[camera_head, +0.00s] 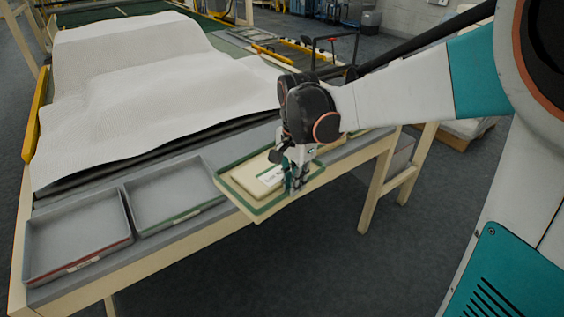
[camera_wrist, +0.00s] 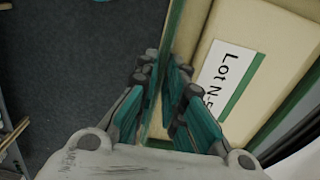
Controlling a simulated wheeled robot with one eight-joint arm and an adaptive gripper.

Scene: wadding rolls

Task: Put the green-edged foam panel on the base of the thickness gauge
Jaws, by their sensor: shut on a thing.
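The green-edged foam panel (camera_head: 246,197) is a flat cream slab with a green border. It is at the table's front edge in the head view, with its near corner out past the edge. A thicker cream block with a white label (camera_head: 271,176) shows within the border; I cannot tell if it is separate. My gripper (camera_head: 294,186) is shut on the panel's near right side. In the wrist view my gripper (camera_wrist: 165,78) has its fingers on either side of the panel's edge (camera_wrist: 176,50), and the label (camera_wrist: 229,78) reads "Lot N". I cannot clearly make out the thickness gauge.
Two grey trays, one red-edged (camera_head: 78,240) and one green-edged (camera_head: 170,194), sit empty left of the panel. White wadding (camera_head: 150,85) covers the table (camera_head: 160,252) behind. A dark upright frame (camera_head: 335,50) stands behind my arm. Floor lies open in front.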

